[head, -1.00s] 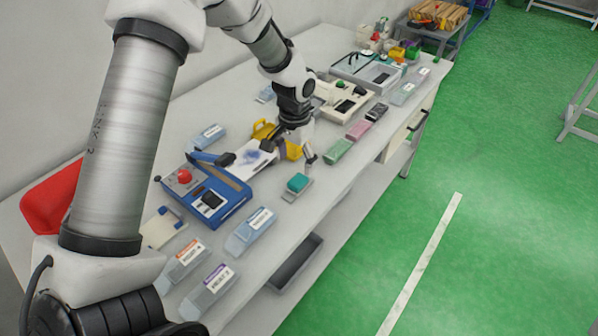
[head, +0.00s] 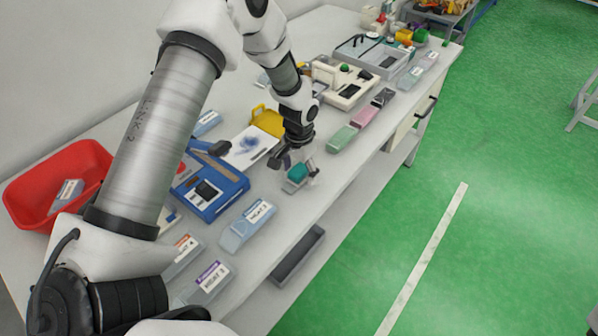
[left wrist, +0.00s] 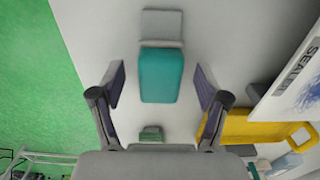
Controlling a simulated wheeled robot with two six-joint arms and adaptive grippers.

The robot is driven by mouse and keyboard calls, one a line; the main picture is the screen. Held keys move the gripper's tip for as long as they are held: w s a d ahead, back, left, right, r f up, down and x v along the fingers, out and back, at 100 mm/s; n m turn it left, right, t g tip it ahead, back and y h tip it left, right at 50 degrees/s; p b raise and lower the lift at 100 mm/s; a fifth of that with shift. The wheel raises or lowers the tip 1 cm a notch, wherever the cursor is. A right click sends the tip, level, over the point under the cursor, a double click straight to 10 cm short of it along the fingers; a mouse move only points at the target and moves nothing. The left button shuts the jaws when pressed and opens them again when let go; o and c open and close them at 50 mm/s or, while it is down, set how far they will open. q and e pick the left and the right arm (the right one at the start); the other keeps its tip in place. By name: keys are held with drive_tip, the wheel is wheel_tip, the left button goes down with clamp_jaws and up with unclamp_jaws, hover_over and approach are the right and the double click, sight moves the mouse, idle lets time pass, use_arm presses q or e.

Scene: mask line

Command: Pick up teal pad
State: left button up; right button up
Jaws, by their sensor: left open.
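The teal pad (head: 298,172) sits on a small grey holder (head: 291,186) near the front edge of the bench. In the left wrist view the teal pad (left wrist: 161,75) is centred ahead, between the spread fingers, and a grey part of the holder (left wrist: 162,26) shows beyond it. My left gripper (head: 295,168) is open and points down at the pad; one finger partly covers the pad's surroundings in the head view. In the left wrist view the open fingers (left wrist: 160,85) stand apart from both sides of the pad. My right gripper is not in view.
A blue sealing machine (head: 222,200) and a white sheet (head: 250,147) lie left of the pad. A yellow tray (head: 268,121) stands behind. A green box (head: 343,138), a pink box (head: 364,116) and a labelled clear box (head: 247,222) line the front edge. A red bin (head: 88,160) is far left.

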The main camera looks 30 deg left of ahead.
sight(299, 171)
use_arm(q)
drive_tip(key=c, duration=1.2)
drive_tip(key=shift+r, duration=0.15)
drive_tip(key=shift+r+b, duration=0.35)
drive_tip(key=shift+r, duration=0.25)
wheel_tip(299, 171, up, 2)
drive_tip(key=shift+s+d+b, duration=0.1)
drive_tip(key=shift+d+b, duration=0.05)
drive_tip(key=shift+b, duration=0.25)
drive_tip(key=shift+s+d+r+b, duration=0.25)
drive_tip(key=shift+s+d+b, duration=0.25)
drive_tip(key=shift+s+d, duration=1.35)
drive_tip(key=shift+s+d+r+b, duration=0.3)
drive_tip(key=shift+s+d+b, duration=0.25)
drive_tip(key=shift+s+d, duration=1.3)
drive_tip(key=shift+s+d+r+b, duration=0.25)
drive_tip(key=shift+s+d+b, duration=0.25)
drive_tip(key=shift+s+d, duration=1.35)
drive_tip(key=shift+w+d, duration=0.15)
drive_tip(key=shift+w, duration=0.05)
